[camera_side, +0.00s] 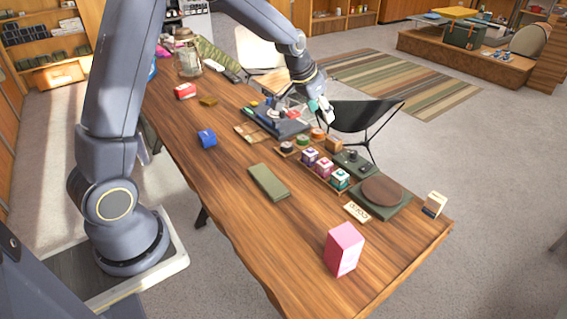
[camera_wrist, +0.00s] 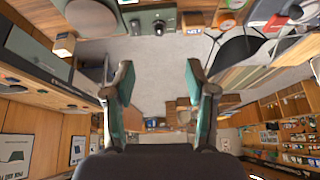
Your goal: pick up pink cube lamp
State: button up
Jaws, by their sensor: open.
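The pink cube lamp (camera_side: 343,249) is a plain pink block standing upright on the wooden table near its front right end. I cannot make it out in the wrist view. My gripper (camera_side: 321,108) is raised near the table's far long edge, well behind the lamp and apart from it. In the wrist view my gripper (camera_wrist: 160,74) has its two fingers spread with nothing between them.
The wooden table (camera_side: 220,190) holds a tray of small boxes (camera_side: 325,168), a green mat (camera_side: 269,182), a round brown disc (camera_side: 384,191) and a small box (camera_side: 434,204). A black chair (camera_side: 350,116) stands behind the table. The table around the lamp is mostly clear.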

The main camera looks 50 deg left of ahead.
jog(key=g, duration=0.1)
send_near(324, 161)
jog(key=x, duration=0.5)
jog(key=shift+w+a, duration=0.1)
jog(key=shift+a, duration=0.1)
jog(key=x, duration=0.5)
jog(key=shift+w+d+f, duration=0.1)
jog(key=shift+d+f, duration=0.1)
jog(key=shift+f, duration=0.15)
jog(key=c, duration=1)
jog(key=shift+r, duration=0.1)
